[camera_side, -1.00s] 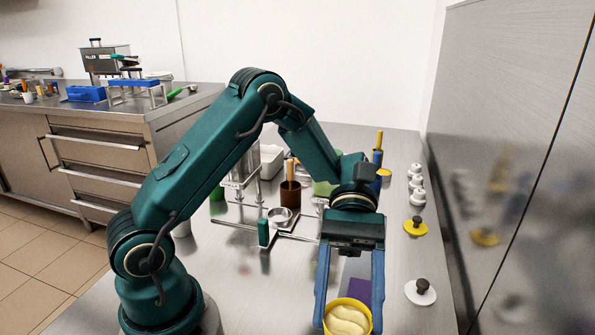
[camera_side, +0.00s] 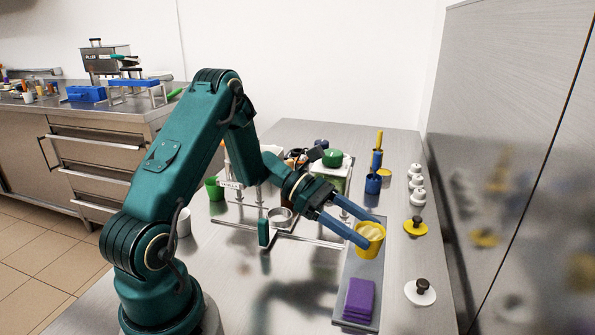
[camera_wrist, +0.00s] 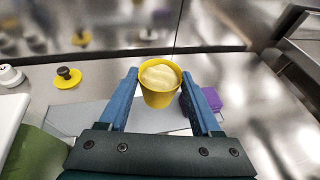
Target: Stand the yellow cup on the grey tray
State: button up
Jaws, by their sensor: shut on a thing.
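The yellow cup (camera_side: 369,246) has pale cream contents. My gripper (camera_side: 370,232) has blue fingers and is shut on the cup, one finger on each side. The cup looks about upright over the far half of the grey tray (camera_side: 350,275). I cannot tell whether its base touches the tray. In the wrist view the cup (camera_wrist: 160,96) sits between the fingertips, with the grey tray (camera_wrist: 75,120) behind and below it.
A purple stack (camera_side: 359,298) lies on the tray's near end. Yellow (camera_side: 415,226) and white (camera_side: 420,292) knobbed lids lie to the right. A blue cup (camera_side: 372,184) stands beyond the tray. A metal stand with a ring (camera_side: 280,216) is to the left.

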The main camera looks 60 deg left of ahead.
jog(key=shift+f, duration=2.3)
jog(key=o, duration=1.4)
jog(key=shift+f, duration=0.1)
jog(key=shift+c, duration=0.2)
